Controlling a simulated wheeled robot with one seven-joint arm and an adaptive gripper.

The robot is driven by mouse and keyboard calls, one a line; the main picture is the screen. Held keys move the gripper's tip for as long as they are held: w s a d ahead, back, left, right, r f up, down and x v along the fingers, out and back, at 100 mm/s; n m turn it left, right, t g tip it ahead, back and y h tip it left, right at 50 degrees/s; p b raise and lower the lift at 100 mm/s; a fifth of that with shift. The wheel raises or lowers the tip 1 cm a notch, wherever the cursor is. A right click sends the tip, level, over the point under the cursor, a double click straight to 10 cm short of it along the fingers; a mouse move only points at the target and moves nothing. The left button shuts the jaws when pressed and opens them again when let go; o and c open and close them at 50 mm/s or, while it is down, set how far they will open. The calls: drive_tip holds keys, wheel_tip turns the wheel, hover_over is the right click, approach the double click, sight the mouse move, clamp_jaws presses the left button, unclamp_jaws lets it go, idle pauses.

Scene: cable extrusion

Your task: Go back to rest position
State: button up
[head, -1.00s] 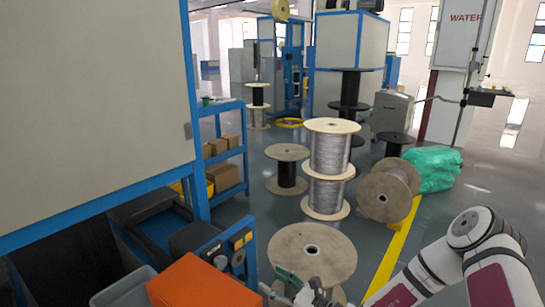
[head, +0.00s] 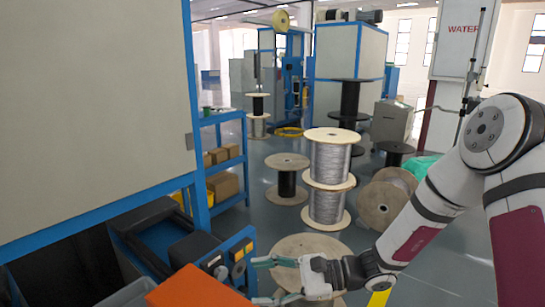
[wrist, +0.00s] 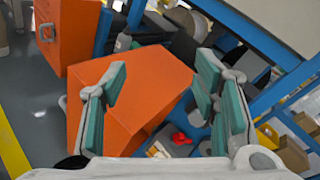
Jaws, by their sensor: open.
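My gripper (head: 262,281) is open and empty, with green pads on its fingers. In the head view it is low in the middle, just right of an orange box-like cabinet (head: 198,286). In the wrist view the two fingers (wrist: 160,100) stand wide apart, with the orange cabinet (wrist: 155,88) beyond and between them. Nothing is held. My arm reaches in from the right side of the head view.
A blue-framed machine (head: 90,110) fills the left. A blue shelf (head: 225,152) with cardboard boxes stands behind it. Wooden cable spools (head: 328,180) stand in the middle, one large spool (head: 305,247) behind my gripper. Grey floor (head: 262,205) shows between shelf and spools.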

drive_tip(key=s+d+r+n+g+h, duration=0.25)
drive_tip(key=s+r+n+h, duration=0.2)
drive_tip(key=s, duration=0.45)
drive_tip(key=s+d+r+n+g+h, duration=0.2)
drive_tip(key=s+d+r+n+h, duration=0.15)
drive_tip(key=s+r+n, duration=0.35)
drive_tip(key=s+d+r+n+t+h, duration=0.2)
drive_tip(key=s+d+t+h, duration=0.2)
drive_tip(key=s+d+h, duration=0.75)
drive_tip(key=s+d+r+t+y+p, duration=0.1)
drive_tip(key=r+t+p, duration=0.1)
drive_tip(key=r+p, duration=1.1)
drive_tip(key=s+d+r+t+y+p, duration=0.2)
drive_tip(key=r+p, duration=1.2)
drive_tip(key=r, duration=0.2)
drive_tip(key=shift+s+d, duration=0.25)
drive_tip(key=shift+s, duration=0.05)
drive_tip(key=shift+c, duration=0.6)
